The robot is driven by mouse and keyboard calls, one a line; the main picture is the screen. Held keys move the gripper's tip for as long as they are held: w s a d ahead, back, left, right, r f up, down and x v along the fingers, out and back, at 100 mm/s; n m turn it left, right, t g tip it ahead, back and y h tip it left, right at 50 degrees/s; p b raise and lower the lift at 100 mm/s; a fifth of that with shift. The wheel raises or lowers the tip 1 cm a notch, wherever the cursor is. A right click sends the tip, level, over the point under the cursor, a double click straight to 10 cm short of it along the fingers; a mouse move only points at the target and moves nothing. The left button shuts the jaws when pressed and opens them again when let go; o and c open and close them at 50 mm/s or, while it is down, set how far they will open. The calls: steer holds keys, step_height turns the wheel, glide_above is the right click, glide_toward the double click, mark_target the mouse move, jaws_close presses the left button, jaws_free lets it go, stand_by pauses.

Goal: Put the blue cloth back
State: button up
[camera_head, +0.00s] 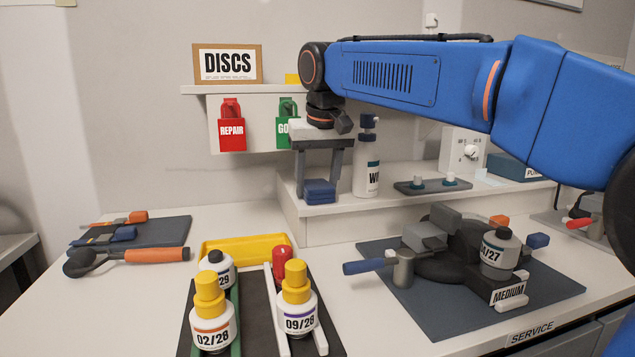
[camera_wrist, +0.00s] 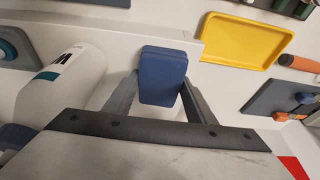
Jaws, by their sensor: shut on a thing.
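The blue cloth (camera_head: 319,192) is a small folded block between the fingers of my gripper (camera_head: 318,183), which points down at the left end of the raised white shelf. My gripper is shut on it. The cloth also shows in the wrist view (camera_wrist: 163,75), with a grey finger on each side. I cannot tell whether its underside rests on the shelf or hangs just above it.
A white spray bottle (camera_head: 366,170) stands close right of my gripper. A small dark tray (camera_head: 432,188) lies farther right on the shelf (camera_head: 345,208). Below are a yellow tray (camera_head: 254,250), several capped bottles and a grey mat (camera_head: 455,325) with a clamp device. Red and green tags hang behind.

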steer(key=o, duration=1)
steer(key=shift+f, duration=0.1)
steer(key=v, duration=1.7)
steer(key=shift+a+r, duration=0.15)
steer(key=shift+r, duration=0.2)
